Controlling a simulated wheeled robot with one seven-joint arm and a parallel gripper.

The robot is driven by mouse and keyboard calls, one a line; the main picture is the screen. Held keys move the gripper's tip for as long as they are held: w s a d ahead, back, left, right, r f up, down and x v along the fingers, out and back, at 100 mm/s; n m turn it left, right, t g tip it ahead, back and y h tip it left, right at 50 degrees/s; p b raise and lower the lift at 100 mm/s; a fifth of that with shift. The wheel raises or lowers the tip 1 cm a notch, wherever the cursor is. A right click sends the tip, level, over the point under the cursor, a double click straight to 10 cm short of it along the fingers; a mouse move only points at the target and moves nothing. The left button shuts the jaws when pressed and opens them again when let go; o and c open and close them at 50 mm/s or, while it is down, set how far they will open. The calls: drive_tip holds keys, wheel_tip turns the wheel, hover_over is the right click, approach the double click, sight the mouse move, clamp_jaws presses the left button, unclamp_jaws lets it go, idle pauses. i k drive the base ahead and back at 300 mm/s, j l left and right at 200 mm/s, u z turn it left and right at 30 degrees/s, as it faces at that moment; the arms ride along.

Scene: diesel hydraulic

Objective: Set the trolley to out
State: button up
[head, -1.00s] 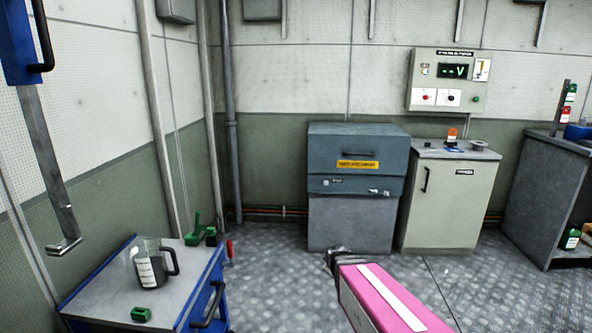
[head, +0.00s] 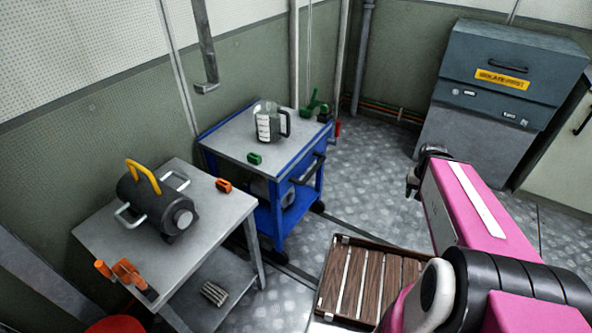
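The trolley (head: 232,150) is a blue-framed cart with a grey top, on dark castors, standing against the left wall. A black handle (head: 308,170) sticks out from its right side. A clear measuring jug (head: 268,122) and small green items stand on its top. My pink arm reaches in from the lower right. My gripper (head: 412,185) is at its far end, dark and small, over the floor to the right of the trolley and apart from it. Its fingers are too small to tell whether they are open.
A grey bench (head: 205,215) with a dark cylinder (head: 160,205) stands near left of the trolley. A slatted wooden pallet (head: 365,280) lies on the floor in front. A grey cabinet (head: 510,85) stands at the back right. Metal floor is clear between trolley and cabinet.

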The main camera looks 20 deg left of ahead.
sight(284, 162)
drive_tip(key=u, duration=1.2)
